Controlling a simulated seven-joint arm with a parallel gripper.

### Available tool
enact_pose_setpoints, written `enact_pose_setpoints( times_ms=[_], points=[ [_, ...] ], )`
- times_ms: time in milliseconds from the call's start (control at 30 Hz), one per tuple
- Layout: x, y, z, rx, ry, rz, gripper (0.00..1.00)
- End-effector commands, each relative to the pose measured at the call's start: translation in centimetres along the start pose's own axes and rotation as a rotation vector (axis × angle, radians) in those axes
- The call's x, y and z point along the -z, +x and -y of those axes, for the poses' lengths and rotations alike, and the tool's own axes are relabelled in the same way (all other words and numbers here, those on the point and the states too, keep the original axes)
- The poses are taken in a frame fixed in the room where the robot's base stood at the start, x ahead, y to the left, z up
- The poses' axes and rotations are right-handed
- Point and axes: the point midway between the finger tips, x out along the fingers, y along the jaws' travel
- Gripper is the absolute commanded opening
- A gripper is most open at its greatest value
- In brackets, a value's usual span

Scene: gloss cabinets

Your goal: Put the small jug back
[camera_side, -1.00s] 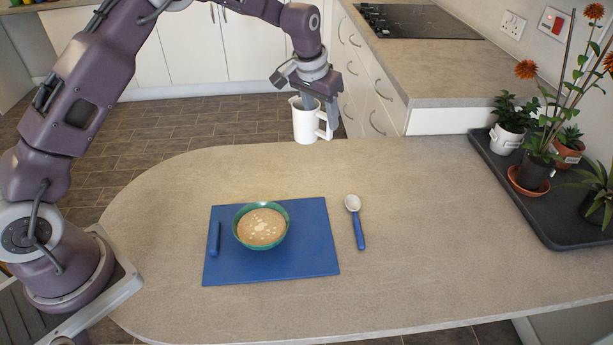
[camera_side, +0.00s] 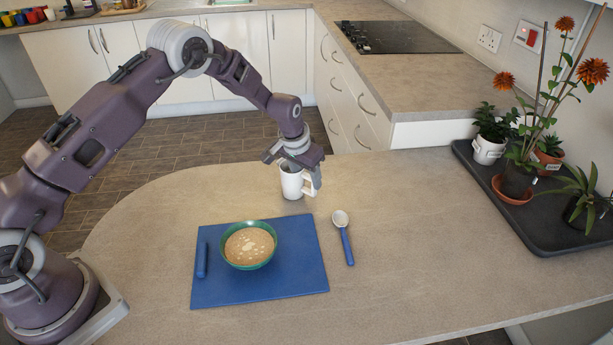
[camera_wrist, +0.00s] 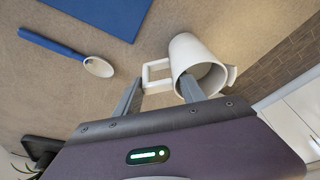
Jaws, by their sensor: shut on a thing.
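The small white jug (camera_side: 292,186) is upright at the back of the counter, behind the blue board. Its base is at or very near the counter top; I cannot tell whether it touches. My gripper (camera_side: 302,178) is above it, shut on its rim and handle side. In the wrist view the jug (camera_wrist: 187,50) shows its open mouth, spout to the right and handle to the left. One finger of my gripper (camera_wrist: 160,95) reaches into the mouth and the other is by the handle. The exact contact is partly hidden.
A blue board (camera_side: 285,283) bears a green bowl of soup (camera_side: 249,246) and has a blue handled thing (camera_side: 201,260) at its left. A spoon (camera_side: 344,238) lies right of the board. A black tray (camera_side: 540,235) with potted plants stands far right. Counter between spoon and tray is clear.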

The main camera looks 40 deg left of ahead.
Motion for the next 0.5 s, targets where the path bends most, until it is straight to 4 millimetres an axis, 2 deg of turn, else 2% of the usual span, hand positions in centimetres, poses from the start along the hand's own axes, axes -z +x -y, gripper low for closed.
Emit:
enact_pose_setpoints(
  times_ms=[167,200,267,300,500],
  points=[
    [0.00,0.20,0.00,0.000,0.000,-0.002,0.00],
    [-0.07,0.24,0.00,0.000,0.000,0.000,0.53],
    [-0.07,0.23,0.00,0.000,0.000,0.000,0.65],
    [-0.08,0.23,0.00,0.000,0.000,0.000,0.69],
    [-0.08,0.22,0.00,0.000,0.000,0.001,0.69]
  ],
)
